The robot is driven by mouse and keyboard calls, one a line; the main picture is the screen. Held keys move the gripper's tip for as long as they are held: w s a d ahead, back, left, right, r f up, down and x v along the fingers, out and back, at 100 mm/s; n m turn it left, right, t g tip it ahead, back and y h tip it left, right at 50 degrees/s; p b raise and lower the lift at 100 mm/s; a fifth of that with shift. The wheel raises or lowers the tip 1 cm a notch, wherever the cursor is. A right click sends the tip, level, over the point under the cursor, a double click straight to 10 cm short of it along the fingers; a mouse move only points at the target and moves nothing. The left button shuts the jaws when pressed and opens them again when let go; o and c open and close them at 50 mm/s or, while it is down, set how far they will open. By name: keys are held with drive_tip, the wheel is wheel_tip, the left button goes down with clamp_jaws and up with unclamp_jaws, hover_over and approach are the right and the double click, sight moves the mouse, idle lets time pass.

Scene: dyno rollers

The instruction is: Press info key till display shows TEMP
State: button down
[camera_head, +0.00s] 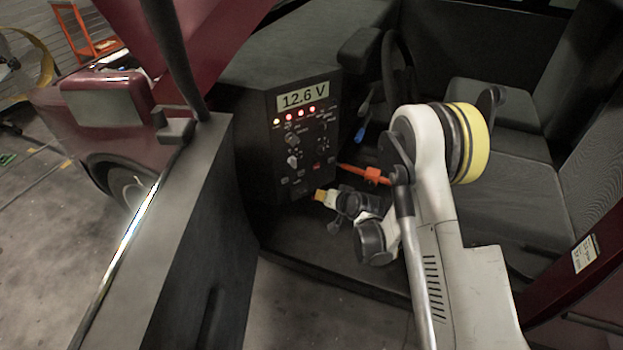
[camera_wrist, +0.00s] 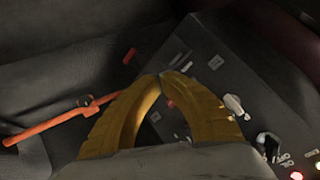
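A dark control panel (camera_head: 262,150) stands in the open cab of a red vehicle. Its display (camera_head: 303,95) reads "12.6 V". Below it are a row of small lit lamps (camera_head: 301,115), knobs and small keys. The key labels are too small to read, so I cannot tell which is the info key. My gripper (camera_head: 319,195) is low in front of the panel, near its bottom right corner. In the wrist view its yellow fingers (camera_wrist: 163,77) meet at the tips with nothing between them. The panel (camera_wrist: 205,45) lies behind them, with small keys near the tips; contact cannot be told.
An orange lever (camera_head: 364,173) sticks out right of the panel, close to my arm; it also shows in the wrist view (camera_wrist: 62,118). Seats (camera_head: 505,205) and a steering wheel are behind. The open door (camera_head: 185,230) stands at the left.

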drive_tip(key=shift+f, duration=0.2)
approach(302, 178)
drive_tip(key=shift+d+f+x, duration=0.1)
drive_tip(key=shift+f+x, duration=0.05)
drive_tip(key=shift+x, duration=0.8)
drive_tip(key=shift+d+f+x, duration=0.1)
drive_tip(key=shift+x, duration=0.8)
drive_tip(key=shift+d+f+x, duration=0.15)
drive_tip(key=shift+x, duration=0.8)
drive_tip(key=shift+a, duration=0.1)
drive_tip(key=shift+w+a, duration=0.2)
drive_tip(key=shift+w+a, duration=0.2)
drive_tip(key=shift+w, duration=0.1)
drive_tip(key=shift+s+d, duration=0.1)
idle(0.4)
drive_tip(key=shift+s+d, duration=0.4)
drive_tip(key=shift+s, duration=0.15)
